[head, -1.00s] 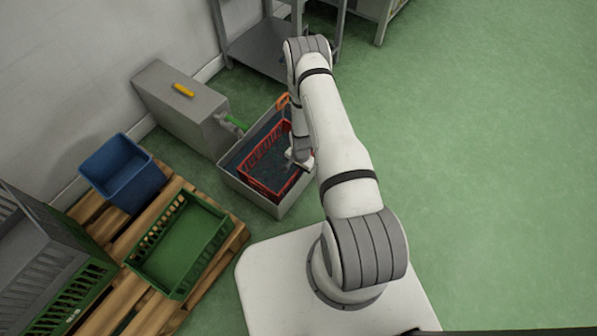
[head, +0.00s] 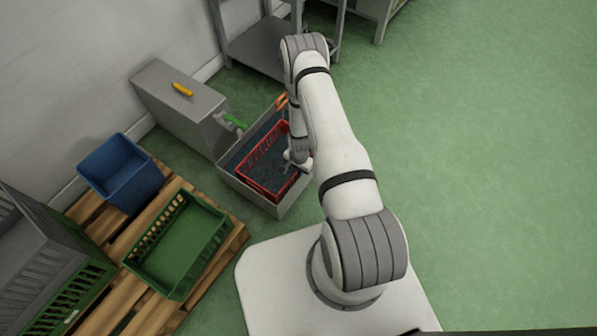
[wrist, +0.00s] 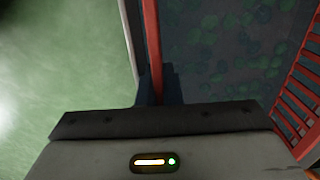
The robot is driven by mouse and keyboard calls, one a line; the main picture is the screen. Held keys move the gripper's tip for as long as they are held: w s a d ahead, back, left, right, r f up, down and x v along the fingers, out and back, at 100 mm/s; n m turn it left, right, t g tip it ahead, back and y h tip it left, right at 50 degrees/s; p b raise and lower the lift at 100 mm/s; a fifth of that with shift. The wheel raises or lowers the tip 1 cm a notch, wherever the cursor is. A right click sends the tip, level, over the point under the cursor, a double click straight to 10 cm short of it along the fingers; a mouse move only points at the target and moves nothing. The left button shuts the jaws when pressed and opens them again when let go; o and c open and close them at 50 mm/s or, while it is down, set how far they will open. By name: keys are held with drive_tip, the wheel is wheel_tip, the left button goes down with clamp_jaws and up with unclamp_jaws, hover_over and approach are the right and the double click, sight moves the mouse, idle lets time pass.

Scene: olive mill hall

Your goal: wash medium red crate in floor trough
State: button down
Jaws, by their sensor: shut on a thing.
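The red crate (head: 250,182) sits inside the grey floor trough (head: 247,202), its rim near the level of the trough's rim. My gripper (head: 297,160) is at the crate's right side in the head view. In the wrist view my gripper (wrist: 160,88) is shut on the crate's red rim (wrist: 152,45). The trough wall (wrist: 129,40) runs close beside that rim. Dark water with greenish blotches (wrist: 220,60) shows within the crate. My arm hides part of the trough's right side.
A grey box (head: 180,105) with a yellow object (head: 182,90) and a green-handled tap (head: 235,121) adjoins the trough. An orange item (head: 282,101) is at its far end. A pallet (head: 235,238) holds green, blue and grey crates. Green floor on the right is clear.

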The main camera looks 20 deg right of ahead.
drive_tip(key=shift+w+d+b, duration=0.4)
drive_tip(key=shift+w+d, duration=0.15)
drive_tip(key=shift+d, duration=0.35)
drive_tip(key=shift+s+a, duration=0.95)
drive_tip(key=shift+a, duration=0.25)
drive_tip(key=shift+w+d+f+b, duration=0.15)
drive_tip(key=shift+w+d+b, duration=0.3)
drive_tip(key=shift+w+d, duration=0.45)
drive_tip(key=shift+d, duration=0.35)
drive_tip(key=shift+s+a, duration=0.45)
drive_tip(key=shift+a, duration=0.2)
drive_tip(key=shift+r, duration=0.25)
